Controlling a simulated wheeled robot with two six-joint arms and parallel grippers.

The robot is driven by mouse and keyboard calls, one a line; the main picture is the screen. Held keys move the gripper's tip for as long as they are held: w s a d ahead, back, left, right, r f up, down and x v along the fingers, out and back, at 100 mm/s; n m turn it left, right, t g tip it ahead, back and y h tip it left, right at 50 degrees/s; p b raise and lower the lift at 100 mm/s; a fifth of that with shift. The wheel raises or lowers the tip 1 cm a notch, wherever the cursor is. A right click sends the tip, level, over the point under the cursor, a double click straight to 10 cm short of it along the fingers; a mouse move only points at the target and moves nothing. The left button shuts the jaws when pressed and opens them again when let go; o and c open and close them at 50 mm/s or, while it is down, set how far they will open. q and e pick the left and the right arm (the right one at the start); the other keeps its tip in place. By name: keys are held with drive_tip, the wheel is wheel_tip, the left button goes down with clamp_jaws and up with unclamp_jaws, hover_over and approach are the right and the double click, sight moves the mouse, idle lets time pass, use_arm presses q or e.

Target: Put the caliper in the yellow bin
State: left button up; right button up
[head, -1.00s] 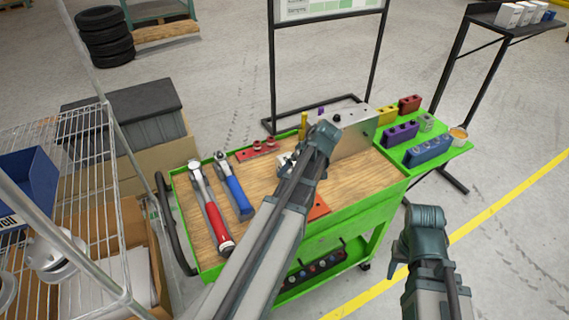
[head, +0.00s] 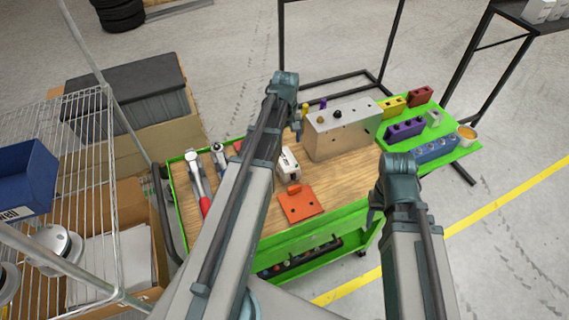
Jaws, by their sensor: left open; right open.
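I cannot make out a caliper or a yellow bin in the head view. A green-edged cart with a wooden top (head: 340,181) stands in front of me, with tools on it. My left gripper (head: 284,84) is open above the cart, and its arm covers part of the top and the tools. My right gripper (head: 385,196) is open over the cart's right front edge, with nothing seen in it. A small yellow block with holes (head: 392,107) sits on the green side shelf; it does not look like a bin.
A metal fixture block (head: 343,127), a grey-white clamp (head: 289,164) and an orange plate (head: 300,204) are on the cart. A wire rack (head: 75,150) with a blue bin (head: 27,178) stands at far left.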

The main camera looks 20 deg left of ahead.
sight(286, 158)
use_arm(q)
wheel_tip(286, 158, down, 8)
drive_tip(key=b, duration=0.7)
drive_tip(key=shift+f+b, duration=0.1)
drive_tip(key=shift+b, duration=0.25)
drive_tip(key=shift+f, duration=0.1)
wheel_tip(286, 158, down, 5)
drive_tip(key=b, duration=0.5)
drive_tip(key=shift+d+f, duration=0.1)
drive_tip(key=shift+d, duration=0.05)
clamp_jaws()
